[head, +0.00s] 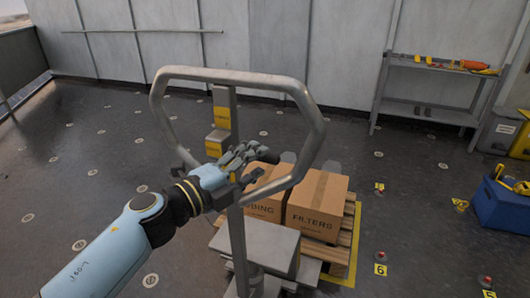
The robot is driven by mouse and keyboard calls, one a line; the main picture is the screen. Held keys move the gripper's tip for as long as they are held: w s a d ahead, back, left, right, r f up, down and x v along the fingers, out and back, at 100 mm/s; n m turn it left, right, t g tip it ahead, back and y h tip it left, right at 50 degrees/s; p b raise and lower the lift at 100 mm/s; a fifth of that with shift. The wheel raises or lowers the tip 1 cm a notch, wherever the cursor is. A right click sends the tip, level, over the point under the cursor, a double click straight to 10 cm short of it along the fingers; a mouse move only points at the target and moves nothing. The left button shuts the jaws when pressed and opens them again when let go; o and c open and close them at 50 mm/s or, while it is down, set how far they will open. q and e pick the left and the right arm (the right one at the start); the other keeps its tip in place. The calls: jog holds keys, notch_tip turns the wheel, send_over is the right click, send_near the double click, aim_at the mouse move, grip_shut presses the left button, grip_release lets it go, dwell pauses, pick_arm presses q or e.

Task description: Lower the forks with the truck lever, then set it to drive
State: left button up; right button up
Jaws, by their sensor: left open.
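The pallet truck's grey handle loop (312,152) stands upright in the middle of the head view. My left gripper (263,162) is open, inside the loop and in front of the post from this viewpoint. I cannot make out a lever clearly; the gripper and wrist cover part of the post, and contact cannot be told. The forks are hidden under the load. A wooden pallet (343,248) carries cardboard boxes, one marked FILTERS (317,205). My right gripper is not in view.
A metal shelf (437,70) with an orange tool (474,65) stands at the back right. The floor at left is open, with round studs.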

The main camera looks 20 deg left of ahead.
aim_at(260, 159)
pick_arm(q)
jog(key=shift+x, duration=1.7)
jog(key=shift+c, duration=0.2)
grip_shut()
